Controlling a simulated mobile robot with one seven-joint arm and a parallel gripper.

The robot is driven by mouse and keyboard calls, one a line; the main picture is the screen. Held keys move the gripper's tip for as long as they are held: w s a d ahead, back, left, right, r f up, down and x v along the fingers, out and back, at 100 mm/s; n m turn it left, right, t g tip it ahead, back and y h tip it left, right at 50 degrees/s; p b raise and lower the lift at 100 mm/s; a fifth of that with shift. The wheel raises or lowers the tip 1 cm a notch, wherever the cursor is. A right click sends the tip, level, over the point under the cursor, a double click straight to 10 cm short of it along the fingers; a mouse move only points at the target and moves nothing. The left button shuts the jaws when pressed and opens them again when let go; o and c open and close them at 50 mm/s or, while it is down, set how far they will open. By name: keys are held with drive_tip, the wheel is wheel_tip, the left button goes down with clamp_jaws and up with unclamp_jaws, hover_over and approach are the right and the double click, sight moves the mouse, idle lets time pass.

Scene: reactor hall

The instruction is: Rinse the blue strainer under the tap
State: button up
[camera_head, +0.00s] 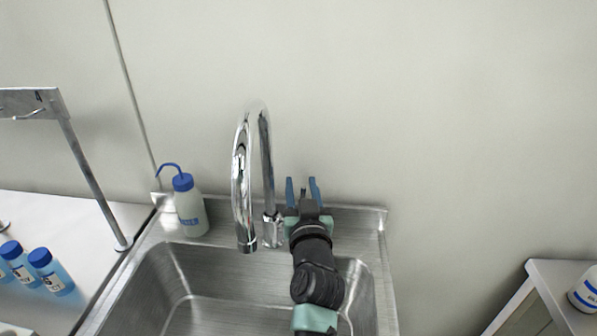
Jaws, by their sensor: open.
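The chrome gooseneck tap (241,190) stands at the back of the steel sink (215,314), its spout pointing down over the basin. No water shows at the spout. My gripper (301,183) has two blue fingers spread apart, with nothing seen between them. It is just right of the tap, over the sink's back rim and in front of the wall. My arm reaches over the right part of the basin and hides some of it. I see no blue strainer in this view.
A wash bottle with a blue cap (190,207) stands on the rim left of the tap. Blue-capped bottles (50,272) and a metal stand (88,175) are on the left counter. A white bottle (585,291) sits on a surface at far right. The wall is close behind.

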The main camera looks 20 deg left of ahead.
drive_tip(key=shift+w+a, duration=0.15)
drive_tip(key=shift+w, duration=0.15)
drive_tip(key=shift+r, duration=0.1)
clamp_jaws()
idle(1.3)
